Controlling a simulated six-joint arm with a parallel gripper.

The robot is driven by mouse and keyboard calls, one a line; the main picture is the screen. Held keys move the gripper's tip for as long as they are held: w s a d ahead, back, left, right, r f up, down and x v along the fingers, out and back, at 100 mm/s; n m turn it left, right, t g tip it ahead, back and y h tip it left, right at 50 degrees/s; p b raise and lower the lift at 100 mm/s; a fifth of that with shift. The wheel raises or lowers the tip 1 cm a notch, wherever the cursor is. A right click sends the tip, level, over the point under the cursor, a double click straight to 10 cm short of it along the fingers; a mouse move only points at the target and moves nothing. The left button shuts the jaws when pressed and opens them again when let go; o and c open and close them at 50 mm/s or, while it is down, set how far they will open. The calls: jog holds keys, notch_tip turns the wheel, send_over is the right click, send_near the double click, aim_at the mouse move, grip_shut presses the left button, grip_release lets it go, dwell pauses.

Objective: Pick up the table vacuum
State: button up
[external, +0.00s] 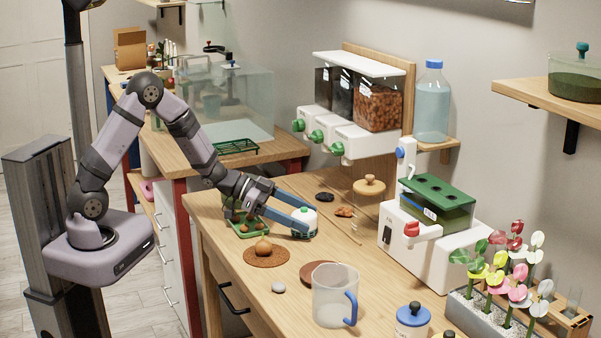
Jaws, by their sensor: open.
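A green tray (249,229) stands left of the device, and a brown mat (266,256) lies in front. A clear jug (335,294) stands nearer the camera. A white machine (440,240) and flowers stand right. Dark and brown bits lie behind.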

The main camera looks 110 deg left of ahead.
jog(key=shift+w+f, duration=0.2)
jog(key=shift+w, duration=0.25)
jog(key=c, duration=1.3)
jog(key=shift+o, duration=0.2)
jog(key=shift+a, duration=0.1)
jog(key=shift+r, duration=0.1)
notch_tip(320, 180, up, 10)
jog(key=shift+f+p, duration=0.1)
jog(key=shift+p, duration=0.6)
